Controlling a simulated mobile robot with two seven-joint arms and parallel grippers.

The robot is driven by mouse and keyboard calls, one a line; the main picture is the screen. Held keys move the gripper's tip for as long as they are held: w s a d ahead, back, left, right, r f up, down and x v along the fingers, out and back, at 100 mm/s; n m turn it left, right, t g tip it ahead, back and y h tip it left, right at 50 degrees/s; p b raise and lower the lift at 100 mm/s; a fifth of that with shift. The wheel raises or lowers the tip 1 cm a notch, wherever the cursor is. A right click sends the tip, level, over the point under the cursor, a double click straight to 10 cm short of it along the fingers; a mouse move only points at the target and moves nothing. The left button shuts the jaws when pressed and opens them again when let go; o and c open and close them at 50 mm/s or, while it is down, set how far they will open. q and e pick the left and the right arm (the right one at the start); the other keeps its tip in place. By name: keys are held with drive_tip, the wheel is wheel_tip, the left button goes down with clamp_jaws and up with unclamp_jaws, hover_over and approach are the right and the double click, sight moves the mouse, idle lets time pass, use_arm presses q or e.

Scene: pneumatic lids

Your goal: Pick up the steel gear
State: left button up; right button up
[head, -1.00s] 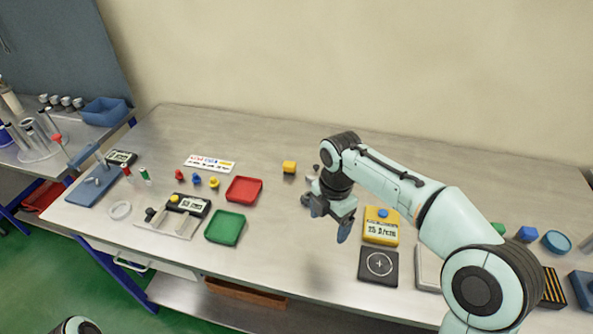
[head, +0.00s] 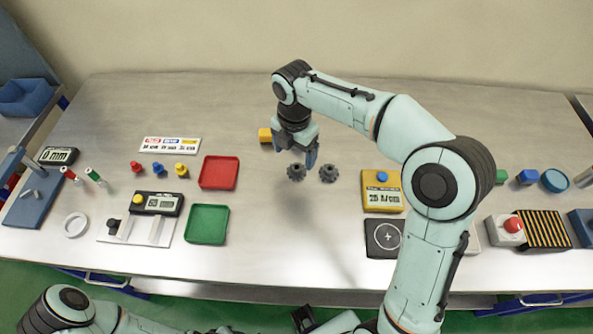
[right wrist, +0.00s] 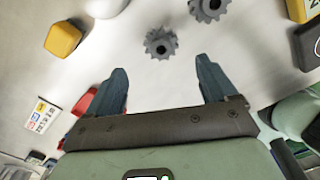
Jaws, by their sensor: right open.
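Two dark grey toothed gears lie on the steel table. The left gear (head: 296,172) and the right gear (head: 328,173) look alike, so I cannot tell which is the steel one. In the right wrist view, one gear (right wrist: 161,43) is just beyond the gap between the fingertips and another gear (right wrist: 208,8) is farther up and right. My right gripper (head: 296,155) is above the table, close to the left gear. It also shows in the right wrist view (right wrist: 161,70), with its fingers apart and nothing between them. My left gripper cannot be made out.
A yellow block (head: 265,135) is left of the gripper; a pale rounded thing (right wrist: 105,6) is partly cut off. Red (head: 218,172) and green (head: 208,224) trays lie left. A yellow readout device (head: 382,190) and dark pad (head: 383,238) stand right. Table in front of the gears is clear.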

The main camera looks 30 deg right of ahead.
sight(297, 166)
drive_tip(key=shift+f, duration=0.65)
drive_tip(key=f, duration=0.5)
drive_tip(key=shift+d+b, duration=0.3)
drive_tip(key=shift+b, duration=0.1)
drive_tip(key=shift+r, duration=0.1)
drive_tip(key=c, duration=1.2)
drive_tip(key=shift+c, duration=0.6)
drive_tip(key=shift+r, duration=0.1)
